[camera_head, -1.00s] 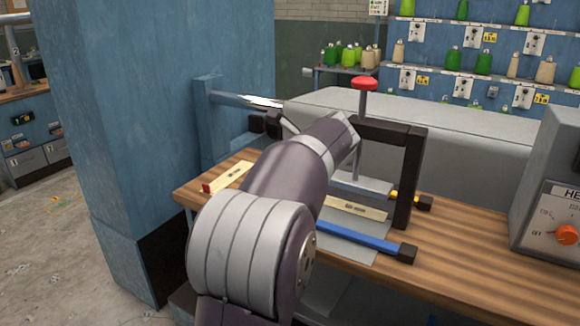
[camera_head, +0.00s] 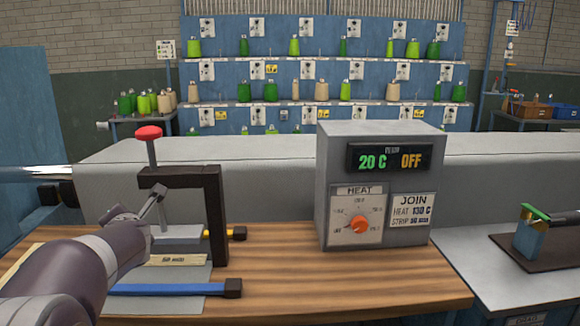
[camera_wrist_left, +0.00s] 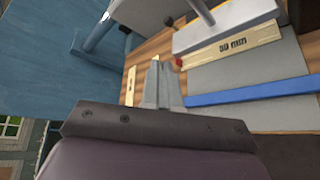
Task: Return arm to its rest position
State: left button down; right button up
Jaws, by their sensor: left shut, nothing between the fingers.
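My left arm (camera_head: 75,265) comes in at the lower left of the head view, in front of a clamp press. Its fingertips cannot be made out clearly there. In the left wrist view my left gripper (camera_wrist_left: 158,72) is shut and empty, its fingers over the left part of the wooden bench top (camera_head: 290,270). The press has a black frame (camera_head: 215,215) and a red knob (camera_head: 148,132). A blue bar (camera_head: 170,290) and a labelled pale strip (camera_head: 178,260) lie at the press; the arm hides part of them. My right gripper is out of view.
A grey heater box (camera_head: 330,190) reading "20 C" and "OFF" stands right of the press. A blue column (camera_head: 25,130) stands at the left. Bench wood before the heater is clear.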

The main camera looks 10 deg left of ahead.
pick_arm(q)
jog(key=d+f+m+h, duration=0.2)
jog(key=d+f+m, duration=0.2)
jog(key=m, duration=0.1)
jog(key=s+d+f+m+h, duration=0.1)
jog(key=d+f+m+h, duration=0.1)
jog(key=d+f+m, duration=0.1)
jog(key=d+f+m+h, duration=0.2)
jog(key=d+f+m, duration=0.2)
jog(key=m, duration=0.3)
jog(key=shift+s+d+f+m+g+h, duration=0.15)
jog(key=shift+d+f+g, duration=0.05)
jog(key=shift+d, duration=0.25)
jog(key=shift+s+d+f+m+g+h, duration=0.1)
jog(key=shift+d+f+m+g+h, duration=0.1)
jog(key=shift+d, duration=0.25)
jog(key=s+d+f+m+g+h, duration=0.1)
jog(key=s+d+f+m+g, duration=0.35)
jog(key=s+f+m, duration=0.45)
jog(key=s+d+f+m+g+h, duration=0.1)
jog(key=s+d+f+m+g, duration=0.45)
jog(key=s, duration=0.55)
notch_tip(320, 180, up, 18)
jog(key=d+m+t+p, duration=0.1)
jog(key=m+p, duration=0.1)
jog(key=p, duration=1.6)
jog(key=shift+s+d, duration=0.25)
jog(key=shift+d, duration=0.15)
jog(key=shift+r, duration=0.1)
